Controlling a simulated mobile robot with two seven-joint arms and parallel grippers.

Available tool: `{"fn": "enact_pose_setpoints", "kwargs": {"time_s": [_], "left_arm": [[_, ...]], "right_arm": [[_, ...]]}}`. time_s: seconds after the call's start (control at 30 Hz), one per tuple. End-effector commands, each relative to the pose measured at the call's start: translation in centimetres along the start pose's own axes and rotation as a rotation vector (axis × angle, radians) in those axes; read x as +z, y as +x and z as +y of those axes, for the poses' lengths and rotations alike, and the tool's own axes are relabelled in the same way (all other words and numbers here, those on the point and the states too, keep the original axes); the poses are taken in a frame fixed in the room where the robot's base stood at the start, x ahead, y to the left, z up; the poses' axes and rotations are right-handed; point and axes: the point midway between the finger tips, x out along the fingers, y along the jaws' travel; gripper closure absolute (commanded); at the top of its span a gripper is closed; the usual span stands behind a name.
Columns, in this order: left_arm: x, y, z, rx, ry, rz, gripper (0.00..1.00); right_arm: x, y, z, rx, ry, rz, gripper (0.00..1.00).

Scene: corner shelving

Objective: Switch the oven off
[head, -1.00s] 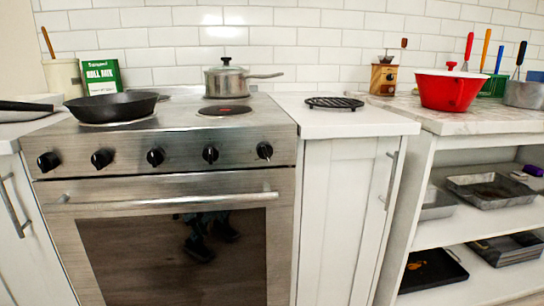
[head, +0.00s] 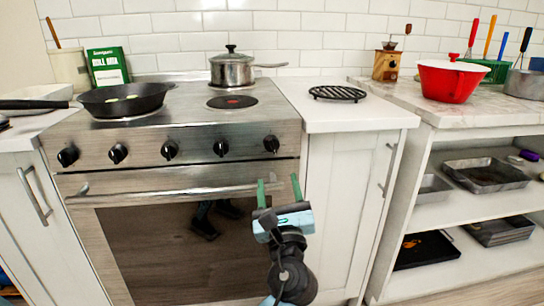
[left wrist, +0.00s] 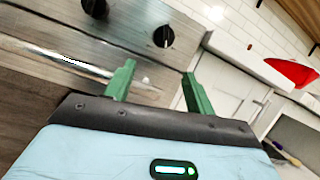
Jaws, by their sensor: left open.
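The steel oven (head: 180,250) has a row of several black knobs on its front panel. The rightmost knob (head: 271,144) stands above the right end of the door handle (head: 170,193); it also shows in the left wrist view (left wrist: 164,37) with a pale pointer mark. My left gripper (head: 279,184) is open and empty, with green fingers pointing up, below the rightmost knob and in front of the handle's right end. In the left wrist view its fingers (left wrist: 158,78) stand apart below that knob, not touching it. My right gripper is not in view.
A black pan (head: 125,100) and a steel pot (head: 232,70) stand on the stove. The front right burner (head: 232,102) has a red centre. A black trivet (head: 337,93) lies on the right counter.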

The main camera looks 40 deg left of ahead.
Motion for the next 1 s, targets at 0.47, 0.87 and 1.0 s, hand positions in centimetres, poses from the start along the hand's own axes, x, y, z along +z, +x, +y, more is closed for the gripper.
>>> {"fn": "enact_pose_setpoints", "kwargs": {"time_s": [0.47,0.87,1.0], "left_arm": [[1.8,2.3,-0.4,0.020,0.053,-0.040,0.45],[1.9,7.7,-0.3,0.020,0.052,-0.038,0.45],[1.9,8.4,-0.2,0.019,0.052,-0.037,0.45]], "right_arm": [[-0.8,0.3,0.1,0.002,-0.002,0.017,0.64],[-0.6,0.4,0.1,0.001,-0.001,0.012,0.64],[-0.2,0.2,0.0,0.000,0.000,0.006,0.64]]}}
